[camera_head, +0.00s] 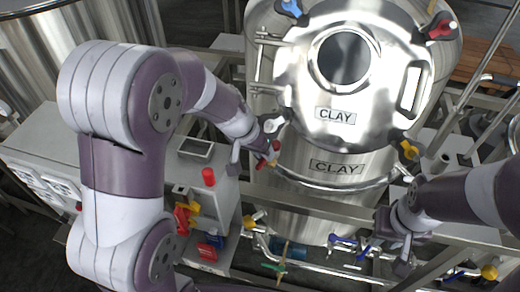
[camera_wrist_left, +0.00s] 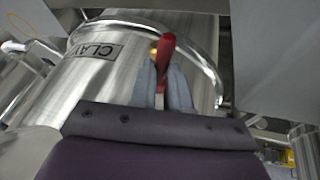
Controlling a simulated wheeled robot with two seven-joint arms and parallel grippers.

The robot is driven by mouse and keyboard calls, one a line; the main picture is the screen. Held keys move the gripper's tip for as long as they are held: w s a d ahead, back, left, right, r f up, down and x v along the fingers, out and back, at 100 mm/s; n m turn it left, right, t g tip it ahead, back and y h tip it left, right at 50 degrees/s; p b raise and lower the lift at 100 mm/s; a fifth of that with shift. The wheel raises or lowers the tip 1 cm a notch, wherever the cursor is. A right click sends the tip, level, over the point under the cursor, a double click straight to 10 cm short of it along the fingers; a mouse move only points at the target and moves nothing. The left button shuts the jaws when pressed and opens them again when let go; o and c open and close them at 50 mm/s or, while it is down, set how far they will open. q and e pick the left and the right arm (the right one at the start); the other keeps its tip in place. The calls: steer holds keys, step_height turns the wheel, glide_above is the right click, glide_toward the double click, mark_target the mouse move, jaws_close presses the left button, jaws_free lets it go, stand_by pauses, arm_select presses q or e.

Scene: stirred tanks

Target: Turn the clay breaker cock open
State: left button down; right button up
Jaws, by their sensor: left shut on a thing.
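The steel tank labelled CLAY (camera_head: 300,205) stands upright at the centre of the head view, its lid above. A red lever with a small brass part (camera_head: 274,160) sits at its left side, below the lid; I take it for the clay breaker cock. My left gripper (camera_head: 266,150) is at it. In the left wrist view the red lever (camera_wrist_left: 166,48) stands between the two grey fingers, which are shut on it. The gripper hides the cock's lower body. My right gripper (camera_head: 402,262) is low at the right, near the pipework; its finger gap is unclear.
A grey cabinet (camera_head: 228,205) with red, yellow and blue parts stands left of the tank. Pipes with blue and yellow handles (camera_head: 342,240) run below the tank. Yellow (camera_head: 408,150), blue (camera_head: 290,8) and red (camera_head: 442,28) knobs surround the lid. Rails pass close by.

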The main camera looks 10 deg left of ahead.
stand_by(0.3)
arm_select(q)
steer(key=c, duration=1.1)
jaws_free()
steer(key=shift+d, duration=0.1)
